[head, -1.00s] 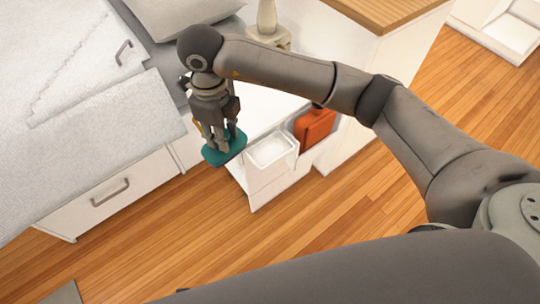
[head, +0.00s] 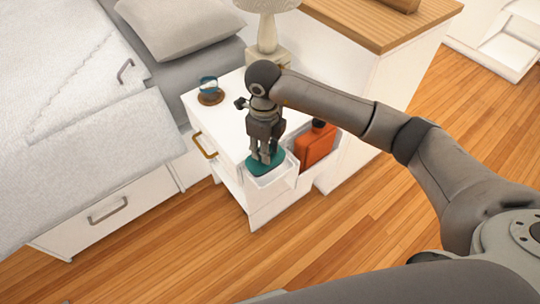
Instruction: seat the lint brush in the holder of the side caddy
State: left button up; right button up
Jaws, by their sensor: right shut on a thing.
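The teal lint brush (head: 266,166) is in my right gripper (head: 266,152), which points down and is shut on it. The brush is over the mouth of the white holder (head: 277,184) of the side caddy, on the front side of the white nightstand. The brush and gripper cover most of the holder's opening. I cannot tell whether the brush is above the rim or partly inside. My left gripper is not in view.
An orange bottle-like thing (head: 315,148) with a dark top stands in the caddy beside the holder. The bed is at left, a wood-topped cabinet (head: 372,65) at right.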

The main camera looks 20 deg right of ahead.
jog(key=shift+w+d+f, duration=0.1)
jog(key=shift+d+f, duration=0.2)
jog(key=shift+f, duration=0.05)
jog(key=f, duration=0.2)
jog(key=d+f, duration=0.1)
jog(key=f, duration=0.1)
jog(key=shift+w, duration=0.1)
jog(key=shift+f, duration=0.1)
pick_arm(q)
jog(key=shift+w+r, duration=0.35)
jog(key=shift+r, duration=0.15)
pick_arm(e)
jog(key=o, duration=1.1)
jog(key=shift+f, duration=0.1)
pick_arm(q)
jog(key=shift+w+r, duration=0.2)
